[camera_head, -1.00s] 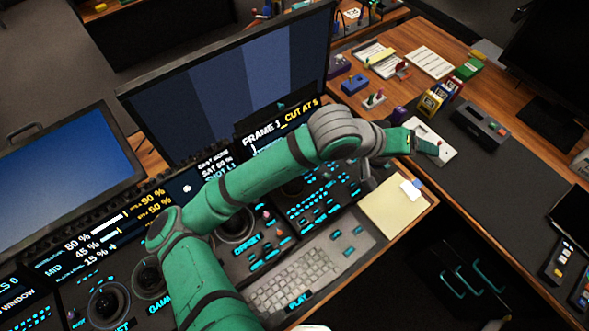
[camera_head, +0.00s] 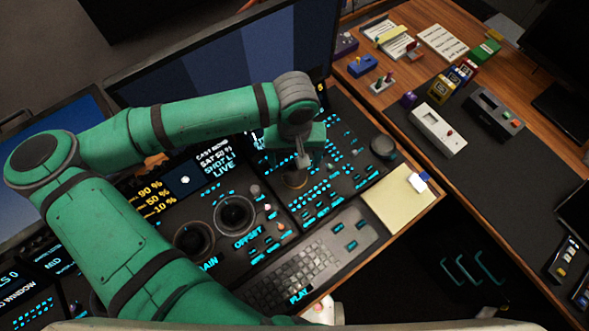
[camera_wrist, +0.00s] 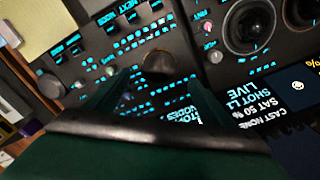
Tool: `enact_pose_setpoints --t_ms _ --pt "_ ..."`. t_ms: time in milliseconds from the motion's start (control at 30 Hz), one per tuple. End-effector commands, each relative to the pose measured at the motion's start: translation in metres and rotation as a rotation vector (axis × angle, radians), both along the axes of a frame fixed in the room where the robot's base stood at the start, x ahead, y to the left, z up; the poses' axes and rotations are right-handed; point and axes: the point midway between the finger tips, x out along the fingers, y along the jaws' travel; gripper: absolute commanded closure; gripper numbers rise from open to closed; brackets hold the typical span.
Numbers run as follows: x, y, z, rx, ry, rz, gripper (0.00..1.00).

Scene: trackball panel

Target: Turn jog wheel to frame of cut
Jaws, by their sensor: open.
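My gripper (camera_head: 299,162) is open and points down over the right part of the control panel (camera_head: 327,203). A dark brownish round knob (camera_head: 296,179) lies just below it in the head view. The same knob shows in the wrist view (camera_wrist: 158,62), beyond and between the spread green fingers. I cannot tell whether they touch it. No label tells which is the jog wheel. My arm hides most of the frame readout.
Trackballs (camera_head: 235,213) and the keyboard (camera_head: 312,262) are left of and below my gripper. A yellow notepad (camera_head: 398,204) lies at the right edge. The large monitor (camera_head: 220,75) stands behind my arm. A white box (camera_head: 438,130) lies on the side desk.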

Motion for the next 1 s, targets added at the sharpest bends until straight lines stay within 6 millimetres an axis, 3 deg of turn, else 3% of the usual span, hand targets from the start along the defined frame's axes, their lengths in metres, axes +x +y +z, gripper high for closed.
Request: enact_pose_setpoints --t_ms 200,400,600,867,900,1000 --pt "0.0 0.0 -0.04 0.0 0.0 0.0 0.25" --pt "0.0 0.0 -0.068 -0.001 0.0 0.001 0.25" --pt "0.0 0.004 -0.08 -0.001 0.0 0.008 0.25" --pt "0.0 0.002 -0.081 -0.002 -0.001 0.004 0.25" --pt "0.0 0.002 -0.081 -0.001 -0.001 0.004 0.27" --pt "0.0 0.001 -0.081 -0.002 -0.001 0.003 0.51"
